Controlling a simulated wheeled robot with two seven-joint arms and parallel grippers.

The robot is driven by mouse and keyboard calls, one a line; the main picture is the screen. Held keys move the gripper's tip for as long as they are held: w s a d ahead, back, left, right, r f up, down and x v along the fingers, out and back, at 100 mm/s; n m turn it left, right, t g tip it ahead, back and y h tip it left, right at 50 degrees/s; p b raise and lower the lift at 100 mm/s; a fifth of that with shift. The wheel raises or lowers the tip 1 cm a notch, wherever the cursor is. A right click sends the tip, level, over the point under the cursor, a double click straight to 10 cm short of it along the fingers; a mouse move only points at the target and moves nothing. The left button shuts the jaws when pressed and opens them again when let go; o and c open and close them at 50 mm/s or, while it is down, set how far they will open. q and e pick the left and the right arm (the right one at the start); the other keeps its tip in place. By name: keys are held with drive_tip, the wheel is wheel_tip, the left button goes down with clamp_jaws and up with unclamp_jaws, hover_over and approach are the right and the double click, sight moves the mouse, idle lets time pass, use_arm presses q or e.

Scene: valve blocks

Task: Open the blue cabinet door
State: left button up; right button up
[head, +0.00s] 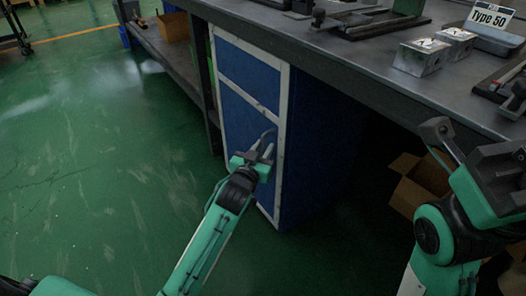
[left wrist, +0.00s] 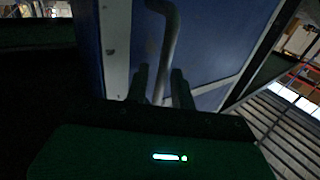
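The blue cabinet (head: 305,140) stands under the workbench, with a white-framed front of blue panels. Its lower blue door (head: 240,125) looks flush with the frame in the head view. A grey bent bar handle (head: 270,134) is on the door near its right edge. My left gripper (head: 263,152) is at this handle. In the left wrist view the handle (left wrist: 169,45) runs down between the two dark fingers (left wrist: 160,85), with a gap visible on each side, so the gripper looks open around it. My right gripper (head: 480,150) is at the right edge, partly cut off; its finger opening is unclear.
The grey workbench top (head: 330,50) overhangs the cabinet and carries metal blocks (head: 421,57), a tray (head: 495,38) and a "Type 50" sign (head: 493,17). A cardboard box (head: 420,185) is under the bench at right. Green floor (head: 100,150) left of the cabinet is clear.

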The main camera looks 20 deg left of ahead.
use_arm(q)
drive_tip(key=shift+w, duration=0.15)
drive_tip(key=shift+c, duration=0.5)
clamp_jaws()
drive_tip(key=shift+a, duration=0.1)
